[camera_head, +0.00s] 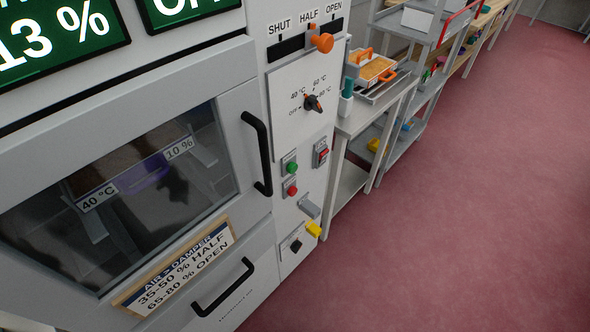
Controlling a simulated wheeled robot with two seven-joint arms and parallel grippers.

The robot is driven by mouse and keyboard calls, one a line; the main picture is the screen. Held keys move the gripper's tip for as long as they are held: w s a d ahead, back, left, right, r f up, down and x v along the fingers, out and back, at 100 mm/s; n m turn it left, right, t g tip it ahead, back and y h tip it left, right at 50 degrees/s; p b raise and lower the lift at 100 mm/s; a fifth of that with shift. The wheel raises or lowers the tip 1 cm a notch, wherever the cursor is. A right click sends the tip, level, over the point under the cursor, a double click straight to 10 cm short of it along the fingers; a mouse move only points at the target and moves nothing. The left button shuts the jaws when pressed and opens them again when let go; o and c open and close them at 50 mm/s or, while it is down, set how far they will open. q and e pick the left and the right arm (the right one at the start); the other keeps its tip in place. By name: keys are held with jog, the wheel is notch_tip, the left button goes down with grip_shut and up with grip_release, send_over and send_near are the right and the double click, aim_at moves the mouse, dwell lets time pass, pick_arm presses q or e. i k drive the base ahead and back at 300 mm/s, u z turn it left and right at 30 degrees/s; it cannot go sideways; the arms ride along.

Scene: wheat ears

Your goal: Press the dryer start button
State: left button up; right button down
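The dryer (258,90) fills the left and middle of the head view, with a control panel on its right side. A green round button (292,168) sits on the panel above a red round button (292,190), right of the black door handle (258,152). No label on the green button is readable. A small switch box (322,152) with a red part is to their right. A temperature dial (313,103) is above, marked OFF and several temperatures. Neither of my grippers is in view, and nothing touches the buttons.
The glass door (130,195) looks shut. A grey lever (310,207) and a yellow part (313,228) stick out below the buttons. A side table (352,190) stands right of the dryer; the red floor (450,220) is clear.

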aim_at(293, 167)
jog(key=z, duration=1.45)
jog(key=k, duration=1.2)
jog(key=u, duration=1.8)
jog(key=i, duration=0.5)
